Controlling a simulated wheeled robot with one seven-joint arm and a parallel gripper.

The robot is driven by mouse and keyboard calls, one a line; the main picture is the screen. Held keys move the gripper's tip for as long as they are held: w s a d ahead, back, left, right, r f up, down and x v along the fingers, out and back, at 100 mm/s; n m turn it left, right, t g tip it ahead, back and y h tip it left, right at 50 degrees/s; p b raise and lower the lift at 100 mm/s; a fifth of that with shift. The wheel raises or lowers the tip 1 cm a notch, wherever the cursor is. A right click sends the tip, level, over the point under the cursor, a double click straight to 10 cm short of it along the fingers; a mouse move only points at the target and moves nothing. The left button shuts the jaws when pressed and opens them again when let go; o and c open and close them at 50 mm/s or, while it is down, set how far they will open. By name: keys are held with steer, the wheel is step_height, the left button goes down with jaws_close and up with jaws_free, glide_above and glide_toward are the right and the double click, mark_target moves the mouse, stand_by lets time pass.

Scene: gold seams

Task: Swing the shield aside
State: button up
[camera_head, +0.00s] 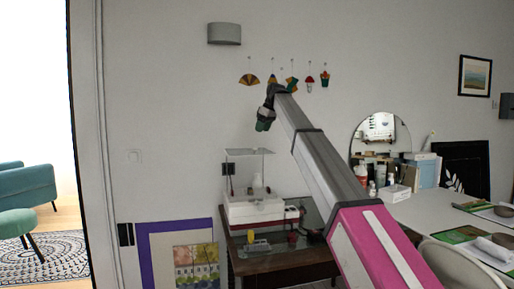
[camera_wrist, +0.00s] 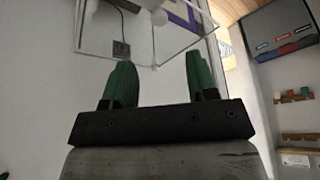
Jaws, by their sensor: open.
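A clear shield (camera_head: 249,152) stands over a white bench unit (camera_head: 255,208) on the dark wooden desk. Its pale edges also show at the top of the wrist view (camera_wrist: 178,53). A white rounded object, partly seen through the shield, is inside or behind it. My gripper (camera_head: 264,122) hangs from the arm's far end, above the shield and apart from it in the head view. In the wrist view its two green fingers (camera_wrist: 160,75) are spread with nothing between them. I cannot tell the exact distance to the shield.
The dark desk (camera_head: 285,265) also carries small red and yellow items. A white table (camera_head: 440,212) with a round mirror (camera_head: 380,135) and bottles is at the right. A purple-framed picture (camera_head: 180,230) leans at the left. The wall above the shield is mostly clear, with small hanging ornaments (camera_head: 309,82).

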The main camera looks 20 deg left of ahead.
steer(key=x, duration=1)
jaws_close()
